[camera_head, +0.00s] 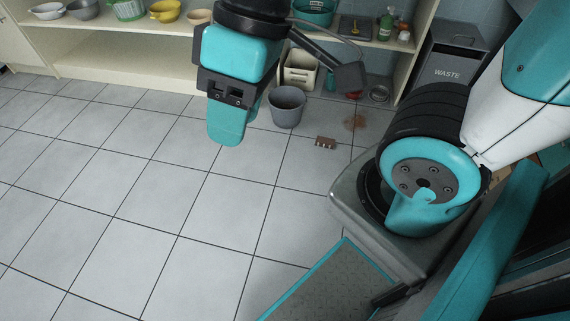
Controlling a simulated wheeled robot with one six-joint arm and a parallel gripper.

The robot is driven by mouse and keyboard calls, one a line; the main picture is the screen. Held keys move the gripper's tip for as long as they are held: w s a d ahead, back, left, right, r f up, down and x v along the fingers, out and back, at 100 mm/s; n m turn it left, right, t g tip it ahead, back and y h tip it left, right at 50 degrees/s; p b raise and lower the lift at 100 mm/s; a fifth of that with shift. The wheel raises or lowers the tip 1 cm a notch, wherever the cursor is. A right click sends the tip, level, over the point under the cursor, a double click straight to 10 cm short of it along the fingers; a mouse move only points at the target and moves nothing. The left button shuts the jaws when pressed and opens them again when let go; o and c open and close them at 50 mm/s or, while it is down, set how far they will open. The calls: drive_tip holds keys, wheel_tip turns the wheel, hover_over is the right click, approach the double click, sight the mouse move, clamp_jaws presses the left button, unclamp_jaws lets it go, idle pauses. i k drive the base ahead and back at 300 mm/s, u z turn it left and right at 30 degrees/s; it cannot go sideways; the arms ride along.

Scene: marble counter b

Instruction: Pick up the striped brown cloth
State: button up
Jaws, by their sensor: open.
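A small brown thing with pale stripes, which looks like the striped brown cloth (325,143), lies on the grey tiled floor right of centre. My gripper (232,130) hangs in the upper middle of the head view with its teal fingers pointing down. It is open, and I see nothing between its fingers. It is up and to the left of the cloth, apart from it. The near finger hides most of the far one.
A brownish stain (355,122) marks the floor behind the cloth. Shelves (130,65) with bowls and a dark waste bin (447,65) line the back. The floor at left is clear.

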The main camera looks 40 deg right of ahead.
sight(323, 141)
drive_tip(key=z, duration=0.05)
drive_tip(key=k, duration=0.2)
drive_tip(key=u, duration=0.45)
drive_tip(key=i, duration=1.35)
drive_tip(key=z, duration=1.15)
drive_tip(key=i, duration=0.8)
drive_tip(key=z, duration=1.35)
drive_tip(key=i, duration=0.35)
drive_tip(key=z, duration=0.35)
